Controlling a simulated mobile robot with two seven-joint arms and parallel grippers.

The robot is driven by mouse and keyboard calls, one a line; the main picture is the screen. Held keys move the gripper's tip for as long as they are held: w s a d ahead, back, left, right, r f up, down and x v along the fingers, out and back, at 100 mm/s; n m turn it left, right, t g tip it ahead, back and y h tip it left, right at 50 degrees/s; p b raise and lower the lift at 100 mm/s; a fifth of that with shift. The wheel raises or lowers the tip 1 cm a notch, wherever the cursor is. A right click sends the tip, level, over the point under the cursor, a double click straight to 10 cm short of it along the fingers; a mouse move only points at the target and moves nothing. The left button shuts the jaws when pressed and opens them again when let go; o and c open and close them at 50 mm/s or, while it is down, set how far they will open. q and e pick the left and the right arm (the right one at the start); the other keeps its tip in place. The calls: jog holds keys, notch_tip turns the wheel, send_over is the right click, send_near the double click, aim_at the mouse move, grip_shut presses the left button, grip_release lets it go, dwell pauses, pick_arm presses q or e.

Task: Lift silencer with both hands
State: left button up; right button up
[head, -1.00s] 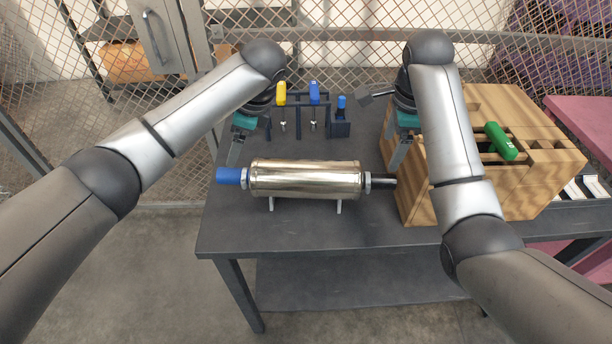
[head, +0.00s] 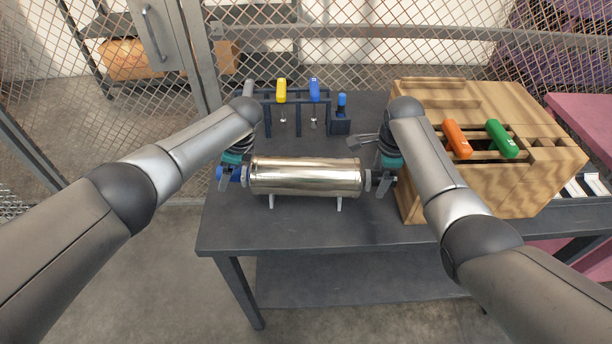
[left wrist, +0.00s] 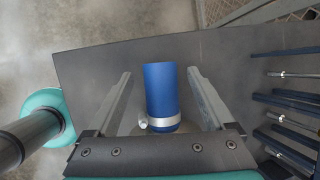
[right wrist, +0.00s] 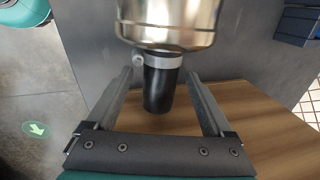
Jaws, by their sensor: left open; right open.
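The silencer (head: 306,178) is a shiny metal cylinder lying on small stands on the dark table. Its left end is a blue sleeve (left wrist: 162,92), its right end a black pipe (right wrist: 160,88). My left gripper (head: 224,182) is at the blue end; in the left wrist view its open fingers (left wrist: 160,78) stand on either side of the sleeve, with gaps. My right gripper (head: 383,190) is at the black end; in the right wrist view its open fingers (right wrist: 162,78) stand either side of the black pipe, apart from it. The body's underside is hidden.
A wooden box (head: 490,180) with an orange handle (head: 457,139) and a green handle (head: 501,138) stands close on the right. A tool rack with yellow (head: 281,90) and blue (head: 314,90) handles stands behind. The table (head: 300,230) in front is clear.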

pick_arm(q)
jog(key=shift+x, duration=0.95)
pick_arm(e)
jog(key=shift+w+f, duration=0.2)
jog(key=shift+f, duration=0.75)
pick_arm(q)
grip_shut()
pick_arm(e)
grip_shut()
pick_arm(q)
jog(key=shift+w+r, duration=0.15)
pick_arm(e)
jog(key=shift+w+r, duration=0.15)
